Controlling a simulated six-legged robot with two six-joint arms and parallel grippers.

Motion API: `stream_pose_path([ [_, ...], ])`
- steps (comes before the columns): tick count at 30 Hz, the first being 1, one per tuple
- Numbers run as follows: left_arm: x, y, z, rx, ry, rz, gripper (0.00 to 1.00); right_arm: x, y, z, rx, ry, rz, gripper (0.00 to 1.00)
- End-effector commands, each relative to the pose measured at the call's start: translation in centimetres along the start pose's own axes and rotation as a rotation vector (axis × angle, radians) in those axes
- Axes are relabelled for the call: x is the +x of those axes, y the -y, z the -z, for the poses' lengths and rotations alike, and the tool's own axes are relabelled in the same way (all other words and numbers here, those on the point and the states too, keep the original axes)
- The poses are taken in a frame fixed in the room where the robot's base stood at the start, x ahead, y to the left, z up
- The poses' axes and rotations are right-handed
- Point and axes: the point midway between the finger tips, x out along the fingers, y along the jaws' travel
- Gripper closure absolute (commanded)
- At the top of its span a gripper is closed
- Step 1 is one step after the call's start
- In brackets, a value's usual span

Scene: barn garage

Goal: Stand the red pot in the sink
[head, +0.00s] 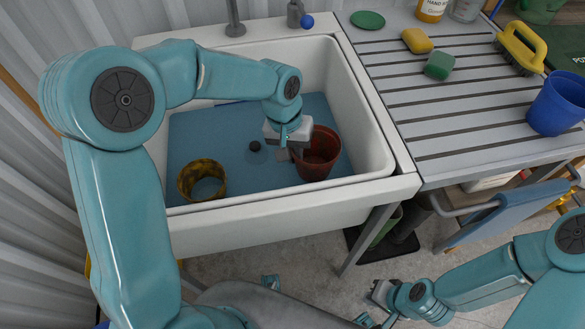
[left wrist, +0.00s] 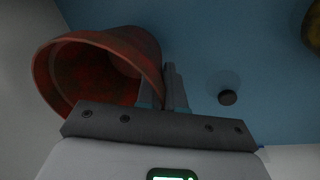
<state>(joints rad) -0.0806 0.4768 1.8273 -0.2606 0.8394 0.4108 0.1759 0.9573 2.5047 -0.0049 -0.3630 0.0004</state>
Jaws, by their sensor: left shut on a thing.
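The red pot (head: 318,158) is inside the white sink (head: 376,140), toward its right side, with its open top facing up in the head view. It also shows in the left wrist view (left wrist: 137,45), with its rim toward the left. My left gripper (head: 291,150) is down in the sink, shut on the pot's wall; its fingers (left wrist: 168,88) show at the pot's edge. Whether the pot's base touches the blue sink bottom (head: 240,120) cannot be told. My right gripper (head: 380,296) is low at the bottom right, over the floor, away from the sink; its fingers are too small to read.
A yellow-brown ring-like pot (head: 185,184) stands in the sink at the left, near a dark drain (head: 255,146). The tap (head: 235,22) is at the back. On the slatted board at right are a green sponge (head: 440,65), a yellow sponge (head: 417,40), a brush (head: 521,47) and a blue cup (head: 556,105).

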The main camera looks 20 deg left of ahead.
Motion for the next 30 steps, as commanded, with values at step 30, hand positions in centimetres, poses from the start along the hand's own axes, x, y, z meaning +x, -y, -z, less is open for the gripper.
stream_pose_path([
  [30,5.8,1.1,-0.1,0.001,-0.001,0.000,0.67,1.2,-0.4,0.0,0.000,0.000,0.000,1.00],
])
